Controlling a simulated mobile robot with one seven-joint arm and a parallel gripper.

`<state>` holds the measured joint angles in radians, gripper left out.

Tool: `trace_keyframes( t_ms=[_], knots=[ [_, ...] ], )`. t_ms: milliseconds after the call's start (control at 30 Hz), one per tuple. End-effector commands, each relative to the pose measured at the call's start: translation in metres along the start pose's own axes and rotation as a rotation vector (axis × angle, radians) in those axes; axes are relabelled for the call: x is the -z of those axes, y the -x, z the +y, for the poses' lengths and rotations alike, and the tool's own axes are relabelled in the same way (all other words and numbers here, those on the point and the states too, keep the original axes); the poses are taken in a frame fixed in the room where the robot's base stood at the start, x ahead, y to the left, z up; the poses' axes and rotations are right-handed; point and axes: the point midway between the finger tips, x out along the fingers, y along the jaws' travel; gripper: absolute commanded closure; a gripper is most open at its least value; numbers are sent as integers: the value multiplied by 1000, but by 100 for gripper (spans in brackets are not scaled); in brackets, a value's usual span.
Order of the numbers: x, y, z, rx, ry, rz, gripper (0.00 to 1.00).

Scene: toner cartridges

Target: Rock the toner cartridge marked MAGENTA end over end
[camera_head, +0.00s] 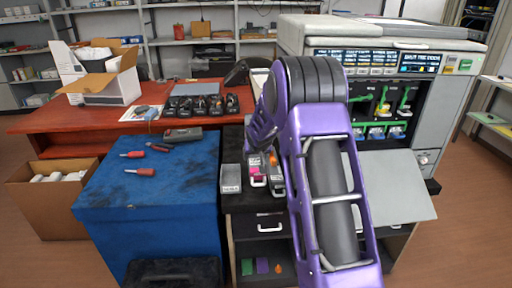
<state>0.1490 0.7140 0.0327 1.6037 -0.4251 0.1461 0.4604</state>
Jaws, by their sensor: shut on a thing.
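The toner cartridge with a magenta label (257,170) is at the black bench top, below my purple wrist. It looks roughly upright, but its lower edge is too small to tell whether it touches the bench. My gripper (262,151) is over its upper end and shut on it; the fingers are small and mostly hidden by my arm. A grey cartridge (231,178) stands apart to its left. A dark cartridge with a pale label (276,178) is close on its right, partly hidden by my arm, with an orange part near its top.
A large printer (440,120) with an open front stands at the right. A blue cabinet (150,190) with red-handled screwdrivers (140,172) is at the left. Several black cartridges (202,105) lie on the red table (60,122) behind. A drawer (262,226) is below the bench.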

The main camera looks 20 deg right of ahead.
Motion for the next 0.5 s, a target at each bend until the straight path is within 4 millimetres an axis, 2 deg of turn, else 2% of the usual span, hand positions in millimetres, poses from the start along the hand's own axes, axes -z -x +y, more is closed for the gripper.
trace_keyframes(
  t_ms=[33, 500],
  knots=[
    [8, 6, 1, 0, -2, -12, 100],
    [3, 0, 1, 2, -5, -229, 100]
  ],
)
